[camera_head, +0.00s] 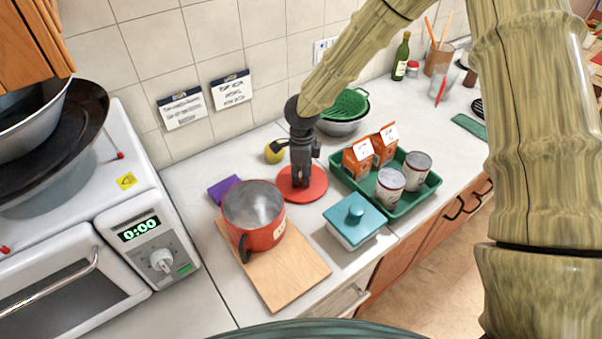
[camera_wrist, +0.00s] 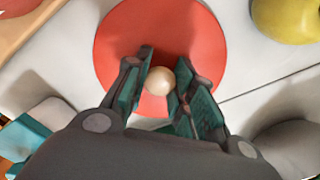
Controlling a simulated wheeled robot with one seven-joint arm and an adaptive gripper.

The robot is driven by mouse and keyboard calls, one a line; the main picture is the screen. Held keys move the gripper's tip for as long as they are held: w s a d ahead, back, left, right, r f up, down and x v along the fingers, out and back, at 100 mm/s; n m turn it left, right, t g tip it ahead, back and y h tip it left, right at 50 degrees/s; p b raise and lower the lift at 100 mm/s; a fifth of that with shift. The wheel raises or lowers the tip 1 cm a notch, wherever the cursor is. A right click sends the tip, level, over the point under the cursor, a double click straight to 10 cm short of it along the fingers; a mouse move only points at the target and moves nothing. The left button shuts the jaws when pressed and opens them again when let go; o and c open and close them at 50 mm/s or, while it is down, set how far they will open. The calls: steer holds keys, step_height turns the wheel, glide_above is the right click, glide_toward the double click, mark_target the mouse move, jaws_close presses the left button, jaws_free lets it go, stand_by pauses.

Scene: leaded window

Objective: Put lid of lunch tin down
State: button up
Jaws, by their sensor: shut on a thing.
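My gripper (camera_head: 301,184) points down behind the red pot. In the wrist view my gripper (camera_wrist: 157,98) is shut on the pale round knob (camera_wrist: 160,81) of a flat round red lid (camera_wrist: 117,38). The red lid (camera_head: 315,190) is level, at or just above the counter; I cannot tell if it touches. The open red pot (camera_head: 263,236) stands upright on a wooden board, to the left of the lid. A square white box, which may be the lunch tin, stands to the right of the pot with its teal lid (camera_head: 343,224) on.
The wooden board (camera_head: 297,272) lies at the front. A purple cloth (camera_head: 223,188) and a yellow fruit (camera_head: 273,155) lie near the wall. A green tray (camera_head: 428,189) with cartons and cans stands close on the right. A green colander (camera_head: 347,103) sits behind.

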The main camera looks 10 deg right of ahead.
steer(key=shift+f, duration=0.15)
steer(key=o, duration=1)
steer(key=shift+o, duration=0.2)
step_height(320, 180, up, 12)
steer(key=b, duration=0.2)
steer(key=shift+r+b, duration=0.2)
steer(key=shift+b, duration=0.2)
